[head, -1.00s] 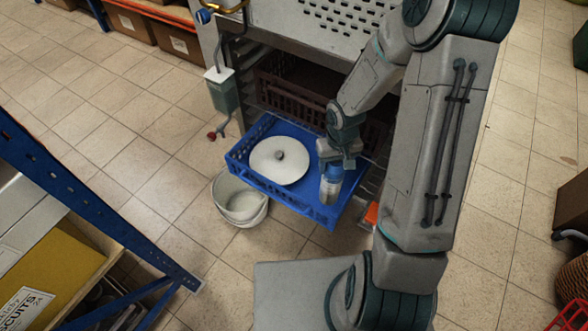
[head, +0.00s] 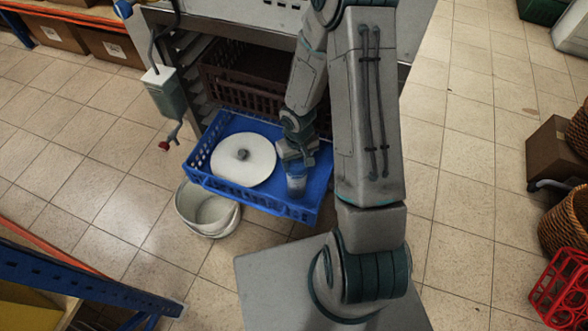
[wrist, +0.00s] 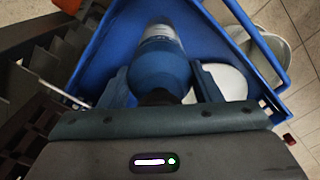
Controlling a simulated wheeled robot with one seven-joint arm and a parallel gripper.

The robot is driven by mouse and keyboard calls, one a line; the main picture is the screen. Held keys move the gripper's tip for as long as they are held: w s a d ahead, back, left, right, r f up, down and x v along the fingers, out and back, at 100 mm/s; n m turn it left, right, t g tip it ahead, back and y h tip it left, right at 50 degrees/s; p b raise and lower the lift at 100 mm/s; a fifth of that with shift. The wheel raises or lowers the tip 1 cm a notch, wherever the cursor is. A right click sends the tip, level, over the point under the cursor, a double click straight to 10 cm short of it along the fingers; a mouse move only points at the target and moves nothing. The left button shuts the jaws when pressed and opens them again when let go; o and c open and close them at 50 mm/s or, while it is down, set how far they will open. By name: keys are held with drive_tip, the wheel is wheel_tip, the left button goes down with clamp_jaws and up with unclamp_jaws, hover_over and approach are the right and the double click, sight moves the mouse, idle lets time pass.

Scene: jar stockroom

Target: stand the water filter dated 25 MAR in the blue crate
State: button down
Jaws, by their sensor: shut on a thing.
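The water filter (head: 296,184) is an upright cylinder with a blue upper part and a paler, label-like band below. My gripper (head: 297,162) is shut on its upper part from above. In the wrist view, the filter (wrist: 160,62) lies between the two fingers of my gripper (wrist: 163,84), its far end over the crate floor. The blue crate (head: 256,203) has slotted walls, and the filter is inside its outline near the front right corner. I cannot tell whether its base touches the floor. No date is readable.
A round white lid-like disc with a grey knob (head: 242,156) fills the crate's left part. A white bucket (head: 207,212) stands on the floor below it. A brown crate (head: 235,90) sits in the rack behind. A grey-green box with a red-ended handle (head: 165,92) hangs at the left.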

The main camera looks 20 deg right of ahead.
drive_tip(key=shift+f+b, duration=0.65)
drive_tip(key=shift+f, duration=1.35)
drive_tip(key=shift+r, duration=0.1)
drive_tip(key=shift+c, duration=2.3)
unclamp_jaws()
